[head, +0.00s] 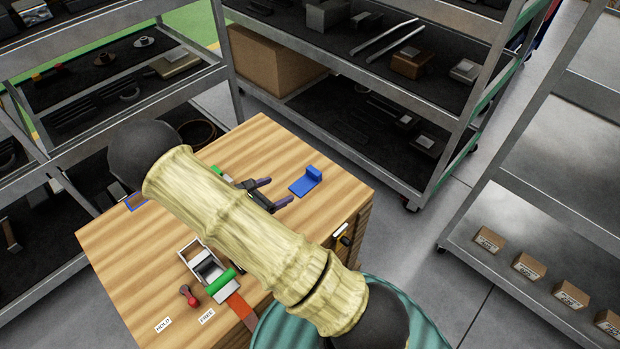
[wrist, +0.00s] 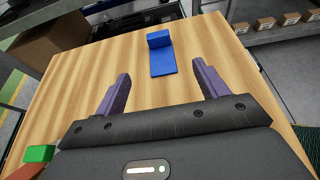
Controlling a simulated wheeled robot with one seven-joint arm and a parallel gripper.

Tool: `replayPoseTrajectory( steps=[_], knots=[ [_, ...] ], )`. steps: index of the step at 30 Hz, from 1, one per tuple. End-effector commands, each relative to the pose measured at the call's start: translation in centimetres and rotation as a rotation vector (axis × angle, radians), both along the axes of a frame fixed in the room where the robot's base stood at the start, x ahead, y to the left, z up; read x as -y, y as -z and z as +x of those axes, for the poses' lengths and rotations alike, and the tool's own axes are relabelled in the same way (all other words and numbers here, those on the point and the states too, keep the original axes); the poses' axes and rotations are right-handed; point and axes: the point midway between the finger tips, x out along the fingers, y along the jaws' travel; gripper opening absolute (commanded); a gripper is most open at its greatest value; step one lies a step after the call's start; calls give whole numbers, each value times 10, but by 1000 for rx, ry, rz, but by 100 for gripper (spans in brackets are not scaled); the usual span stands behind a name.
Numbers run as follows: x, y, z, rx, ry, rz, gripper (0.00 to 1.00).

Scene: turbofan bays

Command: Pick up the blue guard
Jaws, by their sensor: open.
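The blue guard (head: 306,182) is an L-shaped piece with a flat plate and a raised end. It lies on the wooden bench top (head: 130,250) near the far right edge. In the wrist view the guard (wrist: 162,58) is ahead of my gripper (wrist: 164,82), roughly centred between the two purple fingers and beyond their tips. My gripper (head: 274,191) is open and empty in the head view, just left of the guard. My arm covers part of the bench.
A metal clamp fixture with a green bar (head: 220,280), a red-knobbed piece (head: 188,294) and HOLD and FREE labels are at the bench's near side. A black-and-white handle (head: 343,234) is at the right edge. Metal shelving (head: 440,95) stands behind. Wood around the guard is clear.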

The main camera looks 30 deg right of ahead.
Motion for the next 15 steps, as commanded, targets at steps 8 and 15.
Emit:
replayPoseTrajectory(
  steps=[8, 15],
  knots=[
    [43, 18, 14, -1, 5, -2, 73],
    [80, 34, 27, -2, 5, -1, 73]
  ],
)
